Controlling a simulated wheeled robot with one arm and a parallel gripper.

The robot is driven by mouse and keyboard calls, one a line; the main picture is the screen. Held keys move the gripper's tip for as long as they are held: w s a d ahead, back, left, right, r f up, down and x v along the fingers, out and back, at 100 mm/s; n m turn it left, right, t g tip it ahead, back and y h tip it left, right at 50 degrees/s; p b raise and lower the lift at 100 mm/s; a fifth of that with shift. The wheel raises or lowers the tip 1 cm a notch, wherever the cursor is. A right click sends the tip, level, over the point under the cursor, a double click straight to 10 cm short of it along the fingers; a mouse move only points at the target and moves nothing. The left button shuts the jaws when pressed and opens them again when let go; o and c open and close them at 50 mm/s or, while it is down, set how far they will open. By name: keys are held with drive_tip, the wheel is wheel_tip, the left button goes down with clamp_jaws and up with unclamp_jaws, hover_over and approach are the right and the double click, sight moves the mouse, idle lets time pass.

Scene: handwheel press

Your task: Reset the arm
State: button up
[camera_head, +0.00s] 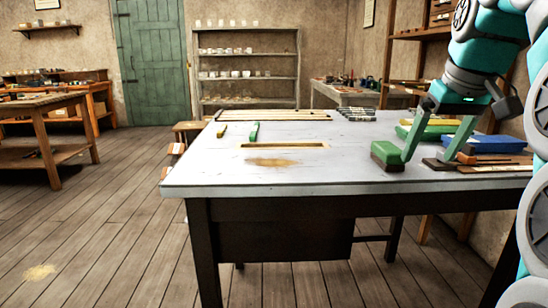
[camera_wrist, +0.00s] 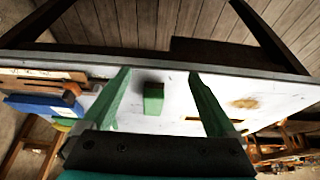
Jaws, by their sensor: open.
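My arm comes in from the upper right. My gripper (camera_head: 428,158) is open above the right part of the white table (camera_head: 340,178), its green fingers spread and pointing down. A green block with a dark brown lower part (camera_head: 387,155) sits on the table just left of the fingers in the head view. In the wrist view my gripper (camera_wrist: 159,74) is open and empty. The green block (camera_wrist: 153,98) shows between its fingers there, seemingly below them. I cannot tell whether a finger touches it.
A blue tray (camera_head: 490,144) and flat wooden pieces lie right of my gripper. A brown dust patch (camera_head: 272,162) and a slot (camera_head: 284,145) are mid-table. A green stick (camera_head: 254,131) and a yellow stick (camera_head: 222,131) lie behind. The front left tabletop is clear.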

drive_tip(key=s+a+f+g, duration=0.2)
drive_tip(key=s+a+f, duration=0.3)
drive_tip(key=f, duration=0.3)
drive_tip(key=s+a+f+g, duration=0.1)
drive_tip(key=s+a+f, duration=0.35)
drive_tip(key=f, duration=0.45)
drive_tip(key=s+a+f+g, duration=0.3)
drive_tip(key=s+f, duration=1.5)
drive_tip(key=shift+s+f, duration=0.2)
drive_tip(key=shift+s, duration=0.05)
